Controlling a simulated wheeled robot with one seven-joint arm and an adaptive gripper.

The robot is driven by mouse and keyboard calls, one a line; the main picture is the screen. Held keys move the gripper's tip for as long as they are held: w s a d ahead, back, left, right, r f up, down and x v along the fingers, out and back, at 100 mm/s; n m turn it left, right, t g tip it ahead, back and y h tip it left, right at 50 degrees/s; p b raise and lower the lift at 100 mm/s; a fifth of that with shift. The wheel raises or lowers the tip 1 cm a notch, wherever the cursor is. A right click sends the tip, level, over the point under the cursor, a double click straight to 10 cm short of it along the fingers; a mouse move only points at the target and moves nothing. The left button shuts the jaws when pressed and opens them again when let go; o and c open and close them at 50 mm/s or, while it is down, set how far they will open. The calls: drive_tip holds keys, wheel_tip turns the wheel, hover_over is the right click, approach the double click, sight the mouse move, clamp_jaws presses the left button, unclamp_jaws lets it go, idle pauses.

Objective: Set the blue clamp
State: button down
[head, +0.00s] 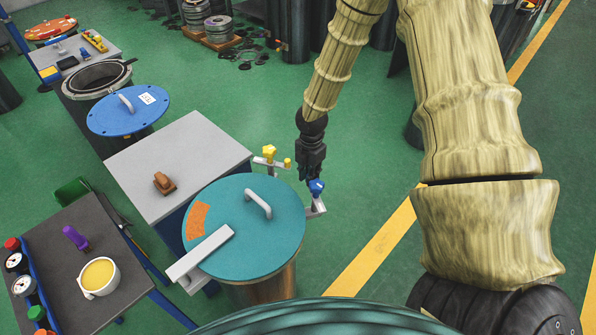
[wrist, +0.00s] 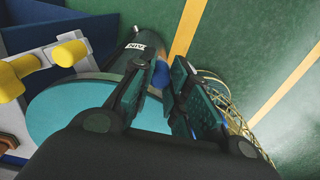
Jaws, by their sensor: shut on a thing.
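The blue clamp (head: 316,187) sits at the right rim of a cylinder with a teal lid (head: 245,235), on a grey bracket (head: 315,208). My gripper (head: 314,176) reaches down from above, its fingers shut on the blue clamp. In the wrist view the blue clamp (wrist: 154,78) shows only partly between the fingers (wrist: 160,95); the rest is hidden. A yellow clamp (head: 269,153) is on another bracket at the lid's back edge; it also shows in the wrist view (wrist: 70,52). A grey bar (head: 200,255) lies across the lid's front left.
A grey-topped table (head: 180,150) with a brown object (head: 164,183) stands left of the cylinder. A dark table (head: 60,250) at lower left holds a yellow-filled cup (head: 99,275) and a purple object (head: 75,238).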

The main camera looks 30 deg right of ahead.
drive_tip(key=shift+a, duration=0.1)
idle(0.4)
drive_tip(key=c, duration=1.6)
unclamp_jaws()
drive_tip(key=shift+r, duration=6)
